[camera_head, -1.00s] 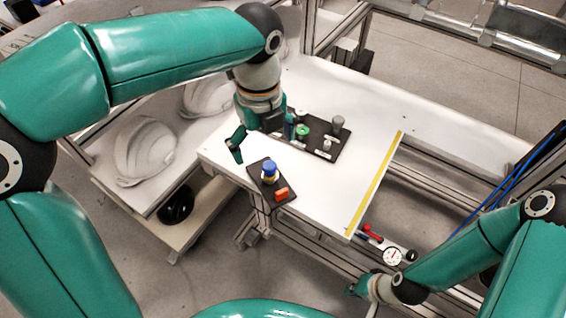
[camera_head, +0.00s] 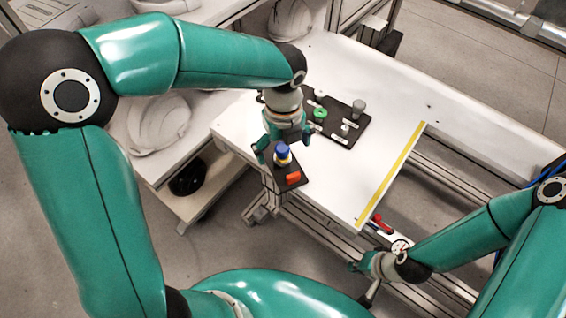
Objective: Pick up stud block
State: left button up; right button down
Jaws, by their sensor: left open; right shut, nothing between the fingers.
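A small dark block (camera_head: 295,186) lies at the front left edge of the white table. A blue-capped piece (camera_head: 283,151) with a pale lower part stands upright on it, and an orange-red piece (camera_head: 293,178) lies beside that. Which of these is the stud block I cannot tell for sure. My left gripper (camera_head: 282,147) is open, with its fingers to the left and right of the blue cap; whether they touch it I cannot tell. My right gripper (camera_head: 360,266) is shut and empty, low in front of the table.
A larger dark tray (camera_head: 335,133) with a green ring (camera_head: 319,113) and a grey knob (camera_head: 359,106) lies behind. A yellow strip (camera_head: 392,175) runs along the table's right side. White helmet shells (camera_head: 157,124) rest on the left shelf. The table's right half is mostly clear.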

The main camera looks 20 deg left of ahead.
aim_at(284, 160)
pick_arm(q)
notch_tip(284, 160, down, 5)
jog(key=shift+f, duration=0.1)
jog(key=c, duration=1.8)
jog(key=shift+c, duration=0.3)
jog(key=shift+r, duration=0.2)
